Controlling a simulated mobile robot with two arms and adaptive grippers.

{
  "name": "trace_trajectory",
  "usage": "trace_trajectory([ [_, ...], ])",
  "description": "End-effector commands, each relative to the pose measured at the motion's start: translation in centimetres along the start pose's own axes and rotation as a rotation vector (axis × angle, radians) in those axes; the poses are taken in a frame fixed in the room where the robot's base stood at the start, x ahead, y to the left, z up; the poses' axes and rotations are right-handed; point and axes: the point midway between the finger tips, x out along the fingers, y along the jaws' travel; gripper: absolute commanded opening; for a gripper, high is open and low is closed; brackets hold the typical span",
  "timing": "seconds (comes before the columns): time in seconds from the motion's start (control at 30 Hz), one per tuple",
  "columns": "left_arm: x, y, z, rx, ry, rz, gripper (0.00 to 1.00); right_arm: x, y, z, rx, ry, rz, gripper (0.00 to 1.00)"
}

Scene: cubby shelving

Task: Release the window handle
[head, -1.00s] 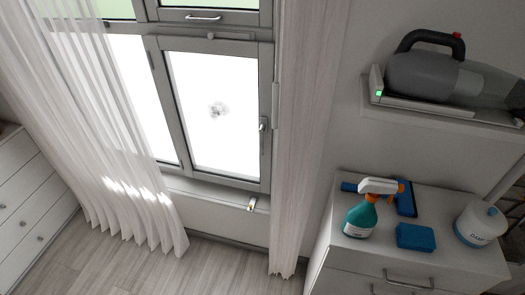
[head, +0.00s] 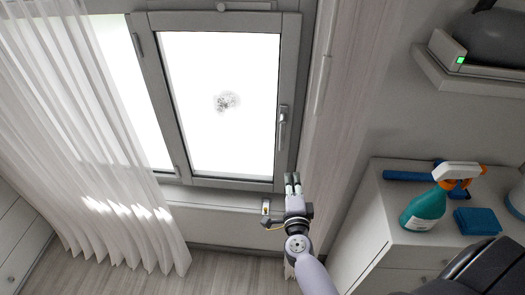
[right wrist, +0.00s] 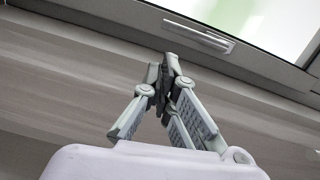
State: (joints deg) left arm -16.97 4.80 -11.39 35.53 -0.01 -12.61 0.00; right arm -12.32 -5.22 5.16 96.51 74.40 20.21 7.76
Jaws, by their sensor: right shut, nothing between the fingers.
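The window handle (head: 282,128) is a grey lever on the right side of the closed-looking window sash (head: 288,70) in the head view. It hangs vertically along the frame. My right gripper (head: 292,180) is below the handle and apart from it, fingers pointing up, shut and empty. In the right wrist view the same gripper (right wrist: 168,72) shows its fingertips together. A light handle-like bar (right wrist: 198,36) lies on the window frame beyond them; I cannot tell whether it is the same handle. My left gripper is not in view.
A small object (head: 265,208) sits by the sill. A shelf (head: 470,88) juts out above.

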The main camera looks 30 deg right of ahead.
Motion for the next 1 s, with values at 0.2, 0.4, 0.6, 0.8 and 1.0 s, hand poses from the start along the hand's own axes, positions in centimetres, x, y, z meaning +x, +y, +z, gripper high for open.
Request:
trace_trajectory([
  [0.2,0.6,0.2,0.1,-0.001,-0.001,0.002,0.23,0.4,-1.9,-1.7,0.103,0.059,-0.032,0.0],
  [0.4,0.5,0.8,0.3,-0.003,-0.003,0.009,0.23,0.4,-2.0,-1.7,0.104,0.059,-0.032,0.0],
  [0.6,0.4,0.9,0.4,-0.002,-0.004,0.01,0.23,0.9,-2.0,-1.7,0.102,0.058,-0.032,0.0],
  [0.8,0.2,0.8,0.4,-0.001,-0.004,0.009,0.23,4.0,-2.2,-1.8,0.101,0.057,-0.034,0.0],
  [1.0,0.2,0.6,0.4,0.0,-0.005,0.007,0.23,7.6,-2.2,-2.0,0.1,0.057,-0.033,0.0],
])
